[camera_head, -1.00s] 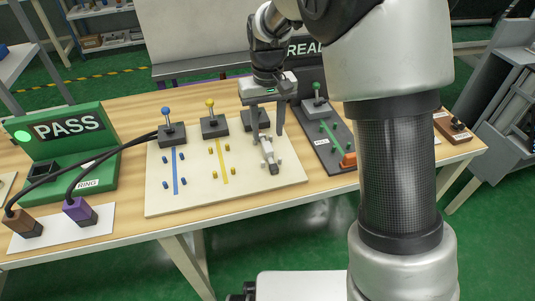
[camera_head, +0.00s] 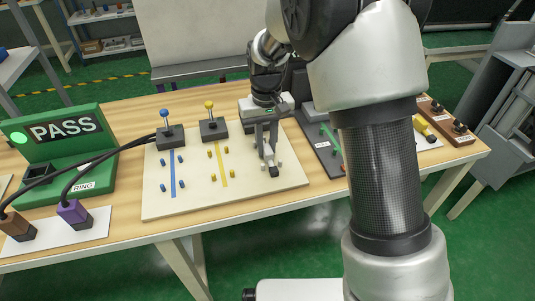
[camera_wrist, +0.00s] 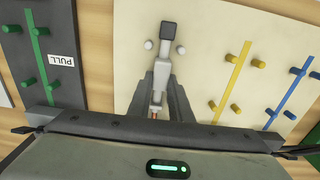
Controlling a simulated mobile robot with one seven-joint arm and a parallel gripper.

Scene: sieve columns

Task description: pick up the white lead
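The white lead (camera_wrist: 160,68) is a pale plug with a dark square end. It lies along the white row of the cream board (camera_head: 190,200), between white pegs. It also shows in the head view (camera_head: 271,162), just beyond my fingertips. My gripper (camera_wrist: 160,100) points down over the board, with one finger on each side of the lead's body and closed up against it. In the head view my gripper (camera_head: 267,148) has its fingers close together. The lead's rear part is partly hidden by my fingers and palm.
Blue-topped (camera_head: 168,131) and yellow-topped (camera_head: 212,124) posts stand behind their rows of pegs. A dark PULL board (camera_wrist: 48,65) lies beside the cream board. The green PASS stand (camera_head: 60,150) and purple (camera_head: 74,214) and brown plugs are at left.

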